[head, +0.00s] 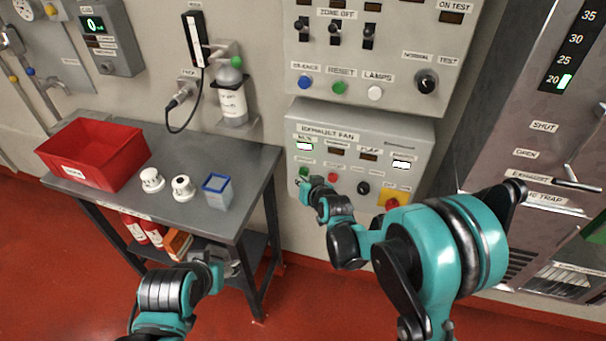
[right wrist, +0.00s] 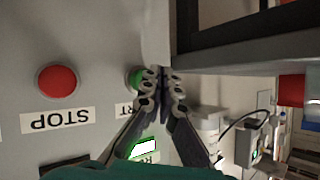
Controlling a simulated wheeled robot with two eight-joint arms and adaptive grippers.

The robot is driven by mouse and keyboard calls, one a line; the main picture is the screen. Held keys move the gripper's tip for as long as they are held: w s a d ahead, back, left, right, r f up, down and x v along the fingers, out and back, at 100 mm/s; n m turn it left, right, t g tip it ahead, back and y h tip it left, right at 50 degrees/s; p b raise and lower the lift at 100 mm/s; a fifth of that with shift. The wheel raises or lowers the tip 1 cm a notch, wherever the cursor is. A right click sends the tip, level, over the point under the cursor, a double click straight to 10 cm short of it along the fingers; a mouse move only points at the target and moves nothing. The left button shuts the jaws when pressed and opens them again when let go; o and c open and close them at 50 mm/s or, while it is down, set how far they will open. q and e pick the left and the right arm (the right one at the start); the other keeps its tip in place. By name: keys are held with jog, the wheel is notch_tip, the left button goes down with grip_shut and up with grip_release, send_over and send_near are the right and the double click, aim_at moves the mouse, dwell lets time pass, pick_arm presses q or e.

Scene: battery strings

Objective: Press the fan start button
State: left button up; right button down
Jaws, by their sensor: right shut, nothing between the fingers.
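The exhaust fan panel (head: 370,140) is a grey box on the wall with a row of buttons. The green start button (right wrist: 133,78) shows in the right wrist view, partly covered by my right gripper (right wrist: 158,73). The red stop button (right wrist: 58,81) is beside it, over an upside-down STOP label (right wrist: 57,120); it also shows in the head view (head: 333,178). My right gripper is shut and empty, its tips at the green button; whether they touch it I cannot tell. A window (right wrist: 146,149) near the green button is lit. My left gripper (head: 215,266) is low by the table; its fingers are unclear.
A black knob (head: 363,188) and a red knob on yellow (head: 393,200) sit right of the stop button.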

jog(key=shift+s, duration=0.1)
jog(key=shift+s+a, duration=0.25)
jog(key=shift+s, duration=0.55)
jog(key=shift+s+a, duration=0.3)
jog(key=shift+s, duration=0.5)
jog(key=shift+s+a, duration=0.25)
jog(key=shift+s, duration=0.55)
jog(key=s+d+r+g+h, duration=0.2)
jog(key=s+d+r, duration=0.4)
jog(key=s+d, duration=0.45)
jog(key=s+d+g+h, duration=0.1)
jog(key=s+d, duration=0.2)
jog(key=s, duration=0.4)
jog(key=s+d+m+g+h, duration=0.1)
jog(key=s+d, duration=0.3)
jog(key=s, duration=0.4)
jog(key=shift+s+d+f, duration=0.15)
jog(key=shift+s+f, duration=0.15)
